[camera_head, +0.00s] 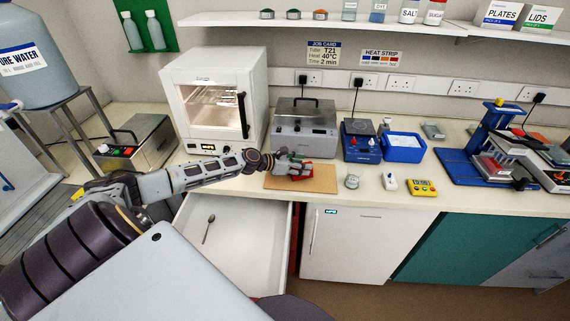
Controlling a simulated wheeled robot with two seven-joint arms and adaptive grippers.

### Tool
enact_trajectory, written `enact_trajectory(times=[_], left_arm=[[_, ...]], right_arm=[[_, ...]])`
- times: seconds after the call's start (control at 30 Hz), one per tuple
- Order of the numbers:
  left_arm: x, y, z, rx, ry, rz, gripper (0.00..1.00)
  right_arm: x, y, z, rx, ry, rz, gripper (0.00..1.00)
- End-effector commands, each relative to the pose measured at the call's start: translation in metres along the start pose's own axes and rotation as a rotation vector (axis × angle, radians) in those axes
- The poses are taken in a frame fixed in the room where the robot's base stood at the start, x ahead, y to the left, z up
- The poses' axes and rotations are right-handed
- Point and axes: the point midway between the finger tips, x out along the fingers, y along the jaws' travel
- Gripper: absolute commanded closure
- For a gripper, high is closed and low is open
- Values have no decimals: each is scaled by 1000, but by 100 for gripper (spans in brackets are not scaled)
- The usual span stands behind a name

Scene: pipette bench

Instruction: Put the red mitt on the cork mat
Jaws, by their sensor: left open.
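The cork mat (322,184) lies flat on the bench front, below the grey lidded bath. A small red patch, which looks like the red mitt (304,172), shows at the mat, partly hidden by my left gripper. My left gripper (296,168) reaches in from the left, over the mat, with its fingers at the red mitt. Its fingers are open. I cannot tell whether they touch the mitt. My right gripper is not in view.
An open white drawer (240,222) with a spoon (208,230) juts out below the bench. The white oven (212,132) and grey bath (304,128) stand behind. A small jar (352,181), a white item (389,182) and a yellow timer (422,188) stand right of the mat.

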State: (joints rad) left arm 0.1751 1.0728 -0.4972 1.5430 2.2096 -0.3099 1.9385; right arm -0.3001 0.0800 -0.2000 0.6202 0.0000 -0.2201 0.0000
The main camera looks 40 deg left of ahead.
Motion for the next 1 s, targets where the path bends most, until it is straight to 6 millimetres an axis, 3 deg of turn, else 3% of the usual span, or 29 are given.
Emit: enact_trajectory(times=[1.0], left_arm=[[-47, 0, -2, -2, 2, 0, 47]], right_arm=[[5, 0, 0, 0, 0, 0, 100]])
